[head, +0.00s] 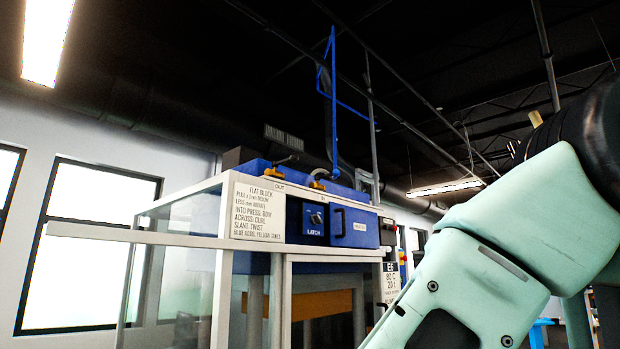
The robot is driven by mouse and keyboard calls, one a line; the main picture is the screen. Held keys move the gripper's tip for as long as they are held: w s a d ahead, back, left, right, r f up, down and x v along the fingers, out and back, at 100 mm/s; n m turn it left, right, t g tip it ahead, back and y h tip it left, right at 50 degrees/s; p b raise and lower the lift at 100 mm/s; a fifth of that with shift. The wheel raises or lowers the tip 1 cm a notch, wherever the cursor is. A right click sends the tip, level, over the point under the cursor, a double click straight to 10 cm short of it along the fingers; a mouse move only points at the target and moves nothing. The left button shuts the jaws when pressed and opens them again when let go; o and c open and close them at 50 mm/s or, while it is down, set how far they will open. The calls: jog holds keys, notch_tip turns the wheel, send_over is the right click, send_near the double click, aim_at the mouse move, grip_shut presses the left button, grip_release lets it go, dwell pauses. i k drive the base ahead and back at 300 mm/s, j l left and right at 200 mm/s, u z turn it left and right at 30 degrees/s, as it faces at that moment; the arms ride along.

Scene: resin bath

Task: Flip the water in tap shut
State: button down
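Two small brass-coloured taps with dark levers sit on top of the blue and white machine (266,259). The left tap (274,172) is just above a label reading OUT. The right tap (318,183) is a little to its right, and any label for it is too small to read. I cannot tell for certain from the labels which is the water in tap, though the right one is not beside OUT. The lever positions are too small to judge as open or shut. My arm fills the right side, and my gripper is out of view.
The machine's front has an instruction sign (258,211), a LATCH knob panel (314,222) and a blue drawer-like front with a dark handle (355,227). A clear panel in a pale frame (178,241) juts left. A blue frame (334,90) rises behind.

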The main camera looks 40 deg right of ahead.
aim_at(336, 172)
jog(key=l+u, duration=0.25)
jog(key=l, duration=1.75)
